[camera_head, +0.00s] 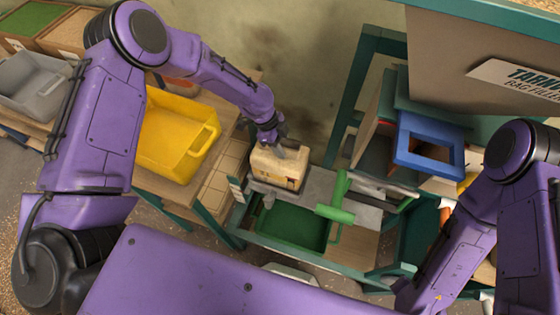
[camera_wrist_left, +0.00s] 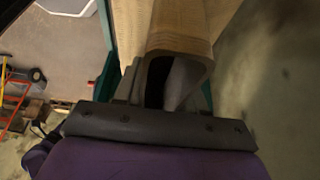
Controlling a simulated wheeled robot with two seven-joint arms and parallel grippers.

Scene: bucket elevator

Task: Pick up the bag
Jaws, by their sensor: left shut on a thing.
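The bag (camera_head: 278,167) is a tan, boxy sack with a small dark print on its front. In the head view it is over a grey platform at the middle of the bench. I cannot tell whether it touches the platform. My left gripper (camera_head: 279,150) comes down on it from above and is shut on its top. In the left wrist view, the bag's tan top (camera_wrist_left: 185,28) runs between the fingers of the left gripper (camera_wrist_left: 172,85). My right arm shows at the right of the head view, but its gripper is not in view.
A yellow bin (camera_head: 172,138) stands on a wooden bench to the left, with a grey bin (camera_head: 33,82) beyond. A green tray (camera_head: 291,226) lies below the bag. A green-handled lever (camera_head: 336,212) and a blue frame (camera_head: 428,146) are to the right.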

